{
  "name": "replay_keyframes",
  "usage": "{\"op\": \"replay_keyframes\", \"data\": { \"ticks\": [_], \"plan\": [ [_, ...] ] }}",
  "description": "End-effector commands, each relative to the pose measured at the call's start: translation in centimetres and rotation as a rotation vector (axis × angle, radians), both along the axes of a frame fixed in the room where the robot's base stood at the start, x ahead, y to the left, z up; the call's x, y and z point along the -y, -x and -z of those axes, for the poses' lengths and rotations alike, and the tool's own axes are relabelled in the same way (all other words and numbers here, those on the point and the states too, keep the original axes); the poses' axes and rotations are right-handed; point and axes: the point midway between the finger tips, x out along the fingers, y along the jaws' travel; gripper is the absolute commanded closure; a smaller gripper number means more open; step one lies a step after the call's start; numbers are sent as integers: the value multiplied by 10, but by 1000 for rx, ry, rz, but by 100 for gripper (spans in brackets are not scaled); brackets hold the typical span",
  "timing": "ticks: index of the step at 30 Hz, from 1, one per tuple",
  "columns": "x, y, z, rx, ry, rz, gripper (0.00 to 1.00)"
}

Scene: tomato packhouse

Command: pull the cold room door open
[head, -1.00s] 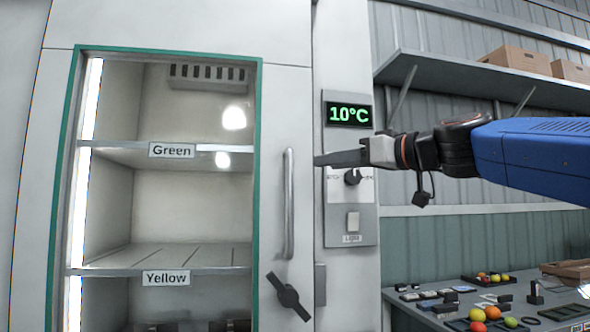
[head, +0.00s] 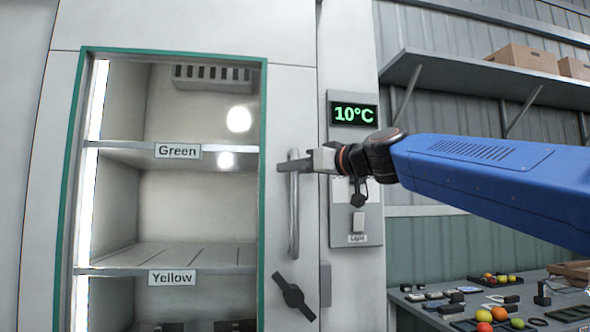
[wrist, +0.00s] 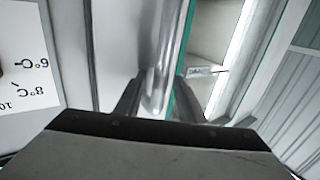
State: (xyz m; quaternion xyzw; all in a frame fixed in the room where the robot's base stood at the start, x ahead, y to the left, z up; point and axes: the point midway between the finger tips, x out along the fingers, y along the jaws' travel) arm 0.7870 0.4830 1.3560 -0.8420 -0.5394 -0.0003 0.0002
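The cold room door (head: 290,90) is white with a teal-edged window and looks closed. Its upright silver bar handle (head: 294,225) is on the right side of the door. A dark turning latch (head: 292,297) sits below the handle, tilted. My gripper (head: 288,164) is at the upper part of the handle and covers some of it. In the wrist view, the two dark fingers (wrist: 158,92) are apart, with the handle (wrist: 162,50) between them. I see no firm grip on the bar.
A control panel (head: 367,232) with a 10°C display (head: 353,114) is on the wall right of the door. A bench (head: 410,312) with tomatoes and small items stands at lower right. A shelf (head: 440,72) with cardboard boxes (head: 521,59) is above it.

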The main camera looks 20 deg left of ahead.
Motion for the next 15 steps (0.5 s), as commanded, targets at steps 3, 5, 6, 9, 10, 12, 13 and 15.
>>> {"op": "replay_keyframes", "data": {
  "ticks": [3, 5, 6, 9, 10, 12, 13, 15],
  "plan": [
    [-1, -1, 0, 0, 0, 0, 64],
    [-1, -1, 0, 0, 1, 0, 64],
    [-1, -1, 0, 0, 1, 0, 64],
    [-1, -1, 0, 0, 1, 0, 76],
    [-1, -1, 0, 0, 1, 0, 84],
    [-1, -1, 0, 0, 1, 0, 100],
    [-1, -1, 0, 0, 1, 0, 100],
    [-1, -1, 0, 0, 1, 0, 100]
  ]
}}
